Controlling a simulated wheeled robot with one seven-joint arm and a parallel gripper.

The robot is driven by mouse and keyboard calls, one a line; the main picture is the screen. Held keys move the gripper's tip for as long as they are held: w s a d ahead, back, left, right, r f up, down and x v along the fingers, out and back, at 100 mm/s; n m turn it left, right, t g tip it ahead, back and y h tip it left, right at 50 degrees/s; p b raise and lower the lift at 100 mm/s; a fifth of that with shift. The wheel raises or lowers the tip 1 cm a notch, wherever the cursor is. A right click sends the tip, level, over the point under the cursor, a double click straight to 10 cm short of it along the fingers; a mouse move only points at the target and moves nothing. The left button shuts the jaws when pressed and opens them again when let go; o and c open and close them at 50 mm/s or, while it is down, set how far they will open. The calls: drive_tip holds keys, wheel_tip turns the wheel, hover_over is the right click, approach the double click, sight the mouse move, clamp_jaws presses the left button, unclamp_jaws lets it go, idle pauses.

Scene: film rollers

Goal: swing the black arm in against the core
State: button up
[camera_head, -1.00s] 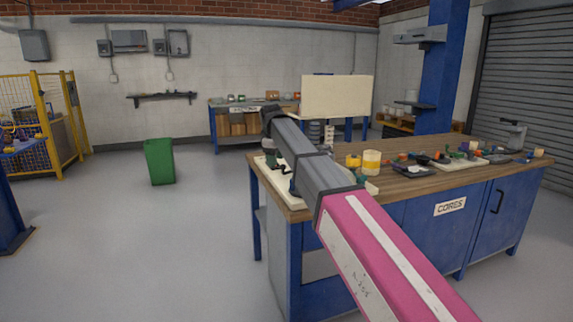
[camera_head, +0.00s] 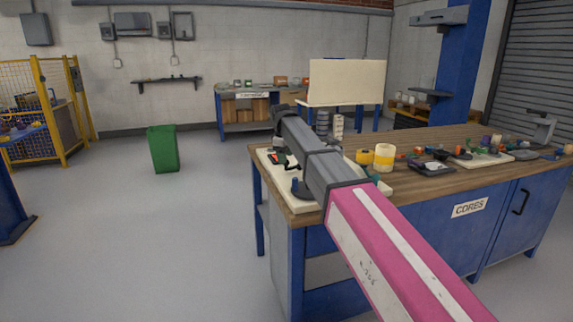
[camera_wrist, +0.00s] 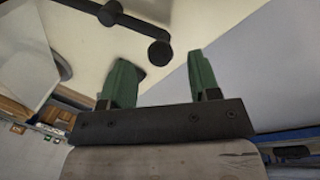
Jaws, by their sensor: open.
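The black arm (camera_wrist: 135,22) shows in the wrist view as a dark bar with a round knob at its end, above a cream board (camera_wrist: 195,22). My gripper (camera_wrist: 162,78) is open, its two green fingers apart with nothing between them. The knob hangs in the picture just above the gap between the fingers; I cannot tell whether anything touches. A pale, flat-faced body (camera_wrist: 25,55) at the left may be the core. In the head view the board (camera_head: 304,206) lies on the bench's left end, and my own arm hides much of it.
A blue post (camera_head: 296,187) stands on the board. A yellow-and-white roll (camera_head: 384,157), a black tray (camera_head: 432,168) and several small parts lie to the right on the wooden bench (camera_head: 400,186). A green bin (camera_head: 163,149) stands on open floor at the left.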

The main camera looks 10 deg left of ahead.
drive_tip(key=shift+w+d+f, duration=0.1)
drive_tip(key=shift+w+f, duration=0.1)
drive_tip(key=shift+f, duration=0.85)
drive_tip(key=shift+w+f, duration=0.2)
drive_tip(key=shift+f, duration=0.85)
clamp_jaws()
drive_tip(key=shift+w, duration=0.1)
drive_tip(key=m, duration=0.1)
drive_tip(key=w+a+m, duration=0.1)
drive_tip(key=m, duration=0.1)
drive_tip(key=shift+w+a+m+h, duration=0.25)
drive_tip(key=shift+w+m+h, duration=0.05)
drive_tip(key=shift+w+a+r+m+g+h, duration=0.1)
drive_tip(key=shift+w+a+m+g+h, duration=0.1)
drive_tip(key=shift+w+m, duration=0.45)
drive_tip(key=shift+w+a+m+g+h, duration=0.1)
drive_tip(key=shift+w+a+m, duration=0.1)
drive_tip(key=shift+m, duration=0.85)
drive_tip(key=shift+w, duration=0.1)
unclamp_jaws()
